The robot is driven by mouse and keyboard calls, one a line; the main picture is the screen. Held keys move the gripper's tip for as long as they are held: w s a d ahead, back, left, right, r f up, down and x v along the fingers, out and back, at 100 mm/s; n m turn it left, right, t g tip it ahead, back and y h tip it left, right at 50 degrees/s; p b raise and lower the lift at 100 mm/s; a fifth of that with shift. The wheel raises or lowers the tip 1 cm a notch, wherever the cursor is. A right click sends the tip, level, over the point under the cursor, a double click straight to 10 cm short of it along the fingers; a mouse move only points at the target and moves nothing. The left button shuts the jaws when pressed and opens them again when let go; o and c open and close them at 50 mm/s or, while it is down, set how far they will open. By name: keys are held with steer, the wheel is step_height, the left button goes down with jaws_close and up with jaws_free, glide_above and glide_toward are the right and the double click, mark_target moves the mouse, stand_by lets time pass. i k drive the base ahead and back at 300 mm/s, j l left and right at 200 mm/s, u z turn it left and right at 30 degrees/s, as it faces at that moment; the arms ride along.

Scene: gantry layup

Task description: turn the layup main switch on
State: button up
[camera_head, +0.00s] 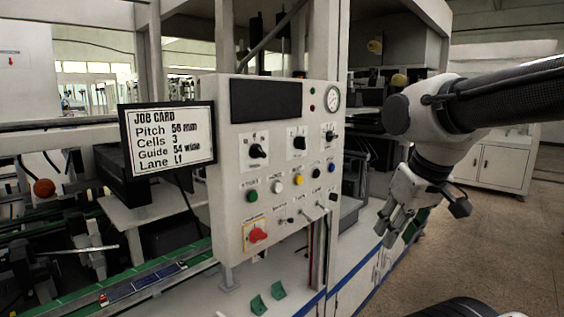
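The control panel (221,190) is a pale upright box in the middle of the view. The likely main switch is a red rotary knob (258,235) on a yellow plate (247,246) at its lower left. The knob's handle looks slightly tilted, but its on or off position is too small to read. My gripper (388,232) hangs to the right of the panel, fingers pointing down, well apart from the knob and touching nothing visible. The fingertips are small and seen at an angle, so their opening is unclear.
The panel also carries black selector knobs (257,151), coloured buttons (298,180), small toggle levers and a round gauge (333,97). A job card screen (168,139) stands left of it. Green pieces (258,305) lie on the bench below. Open floor (500,240) lies at right.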

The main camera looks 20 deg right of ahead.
mark_target(256, 235)
steer(key=k+j+u, duration=0.15)
steer(key=j+u, duration=0.25)
steer(key=k+j+u, duration=0.1)
steer(key=j+u, duration=0.35)
